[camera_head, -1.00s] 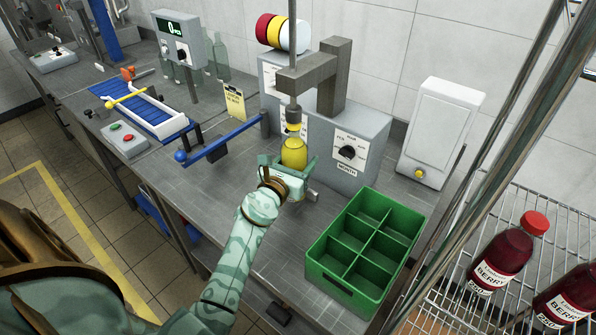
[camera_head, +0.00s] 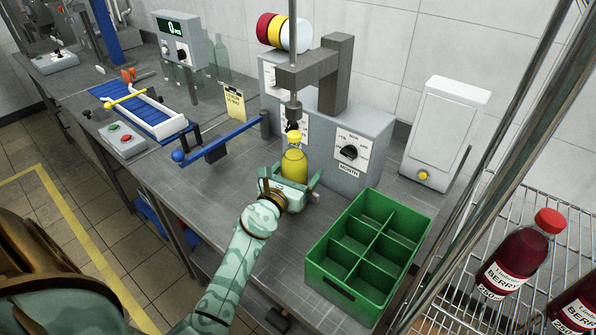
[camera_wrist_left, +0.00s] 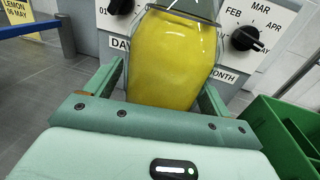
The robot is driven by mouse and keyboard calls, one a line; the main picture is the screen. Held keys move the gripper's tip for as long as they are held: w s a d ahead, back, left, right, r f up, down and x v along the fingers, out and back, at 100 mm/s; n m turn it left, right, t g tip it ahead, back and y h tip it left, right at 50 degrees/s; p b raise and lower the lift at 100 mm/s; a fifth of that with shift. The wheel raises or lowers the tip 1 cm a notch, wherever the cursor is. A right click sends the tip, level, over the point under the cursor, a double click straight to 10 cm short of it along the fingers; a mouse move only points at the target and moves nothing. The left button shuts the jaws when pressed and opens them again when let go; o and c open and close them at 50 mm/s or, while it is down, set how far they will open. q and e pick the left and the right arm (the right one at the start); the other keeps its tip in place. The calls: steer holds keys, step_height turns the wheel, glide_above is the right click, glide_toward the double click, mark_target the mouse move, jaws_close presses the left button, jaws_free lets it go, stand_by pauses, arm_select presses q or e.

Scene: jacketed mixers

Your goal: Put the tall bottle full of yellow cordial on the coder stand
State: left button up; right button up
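The bottle of yellow cordial (camera_head: 293,167) stands upright between the fingers of my left gripper (camera_head: 289,184). It has a yellow cap, and its body fills the middle of the left wrist view (camera_wrist_left: 172,62). There the fingers (camera_wrist_left: 168,88) lie against both its sides, so the gripper looks shut on it. The coder (camera_head: 345,125) is a grey box with dials and an overhead arm. Its dark stamping tip (camera_head: 293,112) hangs just above the cap. The stand below is mostly hidden by my gripper, as is the bottle's base. My right gripper is out of view.
A green divided crate (camera_head: 318,270) stands close to the right of my left gripper. A blue bar (camera_head: 222,143) lies to the left, near a blue conveyor (camera_head: 150,113). A wire rack with red berry bottles (camera_head: 518,258) is at right. Bench surface between is clear.

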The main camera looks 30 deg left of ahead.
arm_select(q)
steer(key=shift+r, duration=0.1)
steer(key=shift+s, duration=0.2)
steer(key=s+d, duration=0.1)
steer(key=s, duration=1)
steer(key=shift+s+d+p, duration=0.25)
steer(key=shift+p, duration=0.05)
